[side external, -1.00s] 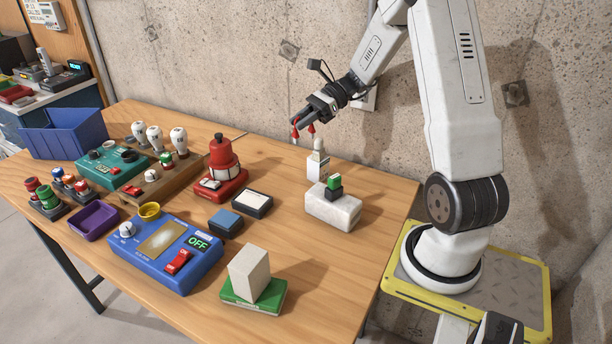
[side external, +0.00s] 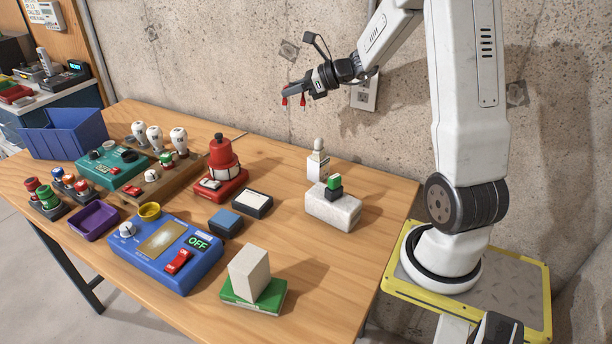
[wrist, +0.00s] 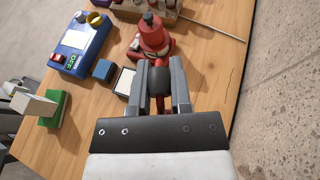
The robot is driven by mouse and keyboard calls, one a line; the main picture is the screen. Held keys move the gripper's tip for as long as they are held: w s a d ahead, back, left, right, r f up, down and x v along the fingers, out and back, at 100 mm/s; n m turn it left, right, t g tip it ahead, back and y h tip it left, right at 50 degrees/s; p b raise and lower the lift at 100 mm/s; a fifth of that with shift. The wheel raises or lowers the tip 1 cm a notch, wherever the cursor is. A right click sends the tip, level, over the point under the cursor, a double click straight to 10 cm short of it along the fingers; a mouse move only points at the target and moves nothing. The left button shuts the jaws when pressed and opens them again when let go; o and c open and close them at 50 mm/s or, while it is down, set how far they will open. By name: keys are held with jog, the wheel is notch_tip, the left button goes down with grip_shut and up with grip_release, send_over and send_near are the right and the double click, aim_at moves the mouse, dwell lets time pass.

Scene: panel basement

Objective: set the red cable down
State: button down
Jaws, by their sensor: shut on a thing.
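My gripper (side external: 292,89) is raised above the back of the wooden table, near the concrete wall. It is shut on the red cable (side external: 284,101), whose red ends hang down on either side of the fingers, clear of the table. In the wrist view my gripper's two grey fingers (wrist: 162,75) point toward the red stacked device, with a dark piece between them.
A white block with a knob (side external: 317,166) and a pale block with a green button (side external: 333,208) stand below, to the right. The red stacked device (side external: 221,165) and blue OFF box (side external: 165,250) are left. The table (side external: 290,220) has bare wood between.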

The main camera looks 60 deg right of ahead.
notch_tip(320, 180, down, 9)
jog(key=shift+r, duration=0.2)
dwell(0.3)
jog(key=shift+w+d+f, duration=0.9)
jog(key=shift+w+f, duration=0.65)
jog(key=shift+w, duration=0.5)
jog(key=shift+w+d+f, duration=0.85)
jog(key=shift+w+f, duration=0.7)
jog(key=shift+w, duration=0.55)
jog(key=shift+w+d+f, duration=0.9)
jog(key=shift+w+f, duration=0.65)
jog(key=shift+w, duration=0.5)
jog(key=shift+w+d+f, duration=0.1)
jog(key=shift+w+f, duration=0.15)
jog(key=shift+f, duration=1.6)
jog(key=shift+f, duration=0.15)
